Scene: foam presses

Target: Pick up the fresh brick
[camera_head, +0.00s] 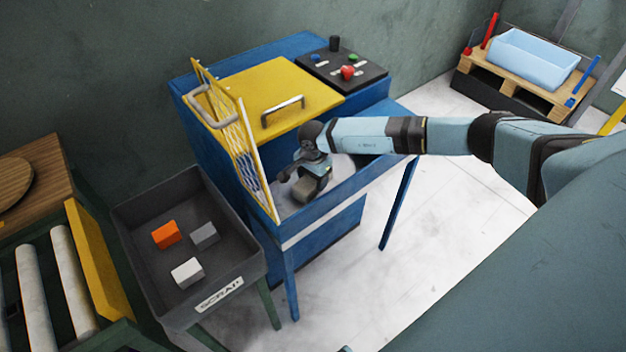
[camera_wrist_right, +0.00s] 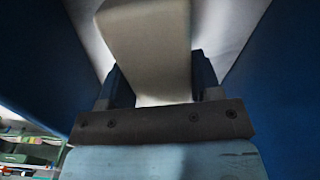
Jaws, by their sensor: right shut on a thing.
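My right gripper (camera_head: 303,178) reaches in from the right over the blue press's front tray, beside the raised mesh guard (camera_head: 234,143). It is shut on a greyish-beige brick (camera_head: 306,190), which shows just below the fingers. In the right wrist view the pale brick (camera_wrist_right: 148,45) extends between the two dark fingers of the gripper (camera_wrist_right: 160,80). I cannot tell whether the brick still touches the tray surface. My left gripper is not in view.
The press has a yellow lid (camera_head: 275,90) with a handle and a black button panel (camera_head: 342,68). A grey scrap bin (camera_head: 130,215) at left holds an orange, a grey and a white block. A roller conveyor (camera_head: 50,270) stands further left. A light-blue tub (camera_head: 535,60) sits on a pallet.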

